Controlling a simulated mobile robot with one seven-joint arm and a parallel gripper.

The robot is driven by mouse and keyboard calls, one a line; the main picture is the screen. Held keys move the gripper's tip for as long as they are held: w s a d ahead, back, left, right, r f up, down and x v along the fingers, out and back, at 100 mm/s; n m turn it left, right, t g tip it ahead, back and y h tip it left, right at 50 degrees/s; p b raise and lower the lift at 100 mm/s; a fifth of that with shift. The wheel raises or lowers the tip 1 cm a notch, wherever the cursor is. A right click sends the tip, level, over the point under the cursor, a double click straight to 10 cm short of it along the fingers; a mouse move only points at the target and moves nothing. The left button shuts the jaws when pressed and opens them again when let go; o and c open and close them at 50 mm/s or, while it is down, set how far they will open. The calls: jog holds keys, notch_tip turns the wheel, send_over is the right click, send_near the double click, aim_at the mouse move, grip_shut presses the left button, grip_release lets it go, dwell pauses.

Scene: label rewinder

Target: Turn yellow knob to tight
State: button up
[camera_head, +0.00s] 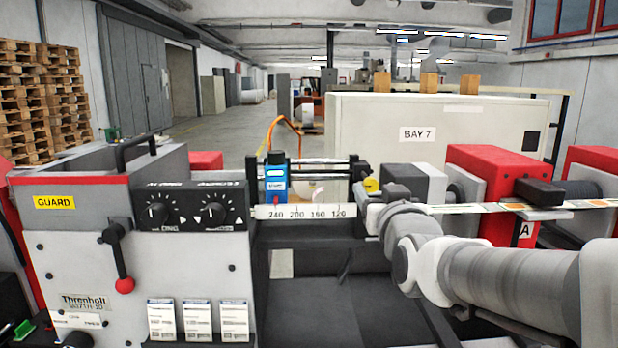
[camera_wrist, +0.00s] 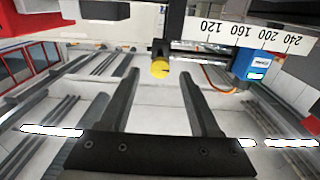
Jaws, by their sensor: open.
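The yellow knob (camera_head: 371,185) is small and round, at the right end of the dark rails behind the white number scale (camera_head: 300,211). In the wrist view the yellow knob (camera_wrist: 160,69) shows near the upper middle, beyond and between the two dark fingers. My gripper (camera_wrist: 157,78) is open and empty, with a gap between its fingertips and no visible contact with the knob. In the head view my arm reaches in from the right and its wrist hides the fingers. Whether the knob is tight or loose cannot be told.
A blue block (camera_head: 276,176) sits on the rails near the 240 mark, left of the knob. A red housing (camera_head: 488,170) and a label strip stand to the right.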

aim_at(367, 179)
jog(key=w, duration=0.7)
jog(key=shift+w+p, duration=0.2)
jog(key=shift+p, duration=0.1)
grip_shut()
